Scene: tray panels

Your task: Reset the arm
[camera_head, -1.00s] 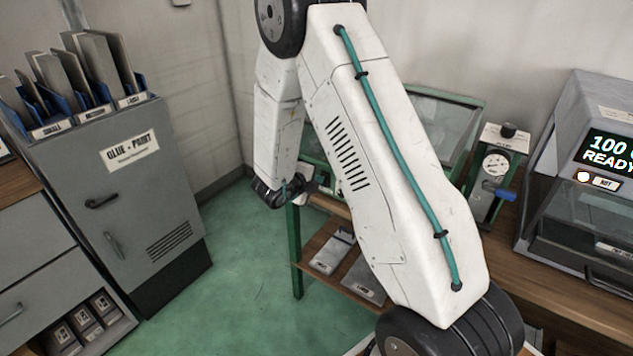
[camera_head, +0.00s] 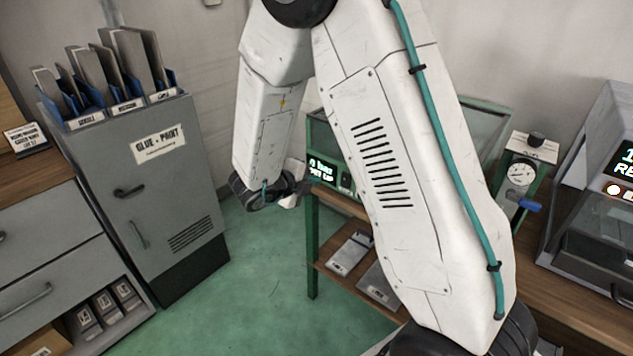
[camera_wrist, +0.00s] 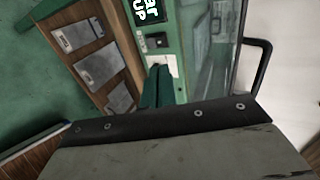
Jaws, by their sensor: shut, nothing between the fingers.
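My white arm (camera_head: 400,170) crosses the middle of the head view, with a teal cable along its upper link. Its forearm hangs down to my gripper (camera_head: 303,188), small and partly dark, in front of the green-framed press. In the wrist view my gripper's dark fingers (camera_wrist: 156,86) are together with nothing held between them. They appear in front of the press panel, and I cannot tell the gap to it.
A gauge unit (camera_head: 522,175) is right. Green floor (camera_head: 255,270) is clear between.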

